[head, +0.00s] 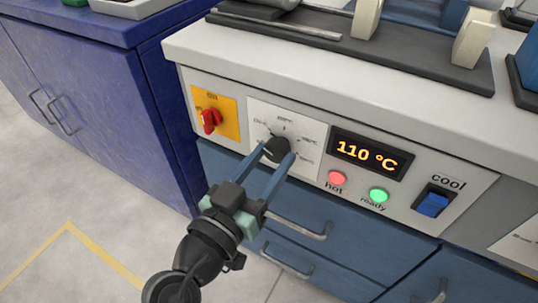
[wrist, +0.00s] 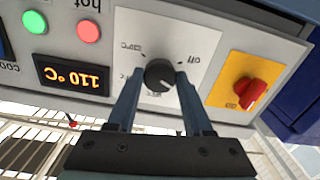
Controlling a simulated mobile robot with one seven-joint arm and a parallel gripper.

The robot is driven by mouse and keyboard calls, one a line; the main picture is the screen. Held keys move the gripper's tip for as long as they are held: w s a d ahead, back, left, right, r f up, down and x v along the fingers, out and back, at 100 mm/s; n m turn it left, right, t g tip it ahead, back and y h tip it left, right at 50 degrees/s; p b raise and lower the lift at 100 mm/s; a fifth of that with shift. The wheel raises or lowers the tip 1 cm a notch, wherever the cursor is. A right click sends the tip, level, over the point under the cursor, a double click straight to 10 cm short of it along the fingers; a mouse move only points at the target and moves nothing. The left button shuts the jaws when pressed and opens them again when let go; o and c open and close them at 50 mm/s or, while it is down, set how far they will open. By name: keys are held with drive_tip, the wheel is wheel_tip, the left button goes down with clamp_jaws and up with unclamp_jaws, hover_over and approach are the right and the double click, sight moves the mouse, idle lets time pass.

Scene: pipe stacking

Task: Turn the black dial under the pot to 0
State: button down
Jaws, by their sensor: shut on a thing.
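The black dial (head: 277,149) sits on a white scale plate (head: 258,117) on the front panel of a bench unit. The scale has several temperature marks; the wrist view, which is upside down, also shows an "off" mark. My gripper (head: 278,158) is shut on the dial, one finger on each side. In the wrist view the fingertips flank the dial (wrist: 159,74). I cannot read clearly which mark the dial points to. The display (head: 370,156) beside it reads 110 °C. No pot is clearly in view.
A red rotary switch (head: 210,120) on a yellow plate is left of the dial. A red "hot" lamp (head: 336,178), a green "ready" lamp (head: 378,195) and a blue "cool" switch (head: 433,205) are to the right. Drawer handles (head: 297,226) project below. A dark blue cabinet (head: 110,100) stands left.

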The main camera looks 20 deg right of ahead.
drive_tip(key=n+p, duration=0.5)
drive_tip(key=n, duration=0.1)
drive_tip(key=shift+r, duration=0.2)
drive_tip(key=n+p, duration=0.3)
drive_tip(key=n, duration=0.1)
drive_tip(key=shift+s+f, duration=0.1)
drive_tip(key=shift+f+n+p, duration=0.1)
drive_tip(key=shift+n+p, duration=0.2)
drive_tip(key=shift+n, duration=0.1)
drive_tip(key=shift+c, duration=1.5)
unclamp_jaws()
drive_tip(key=p+v, duration=0.2)
drive_tip(key=v, duration=1.1)
drive_tip(key=shift+d, duration=0.1)
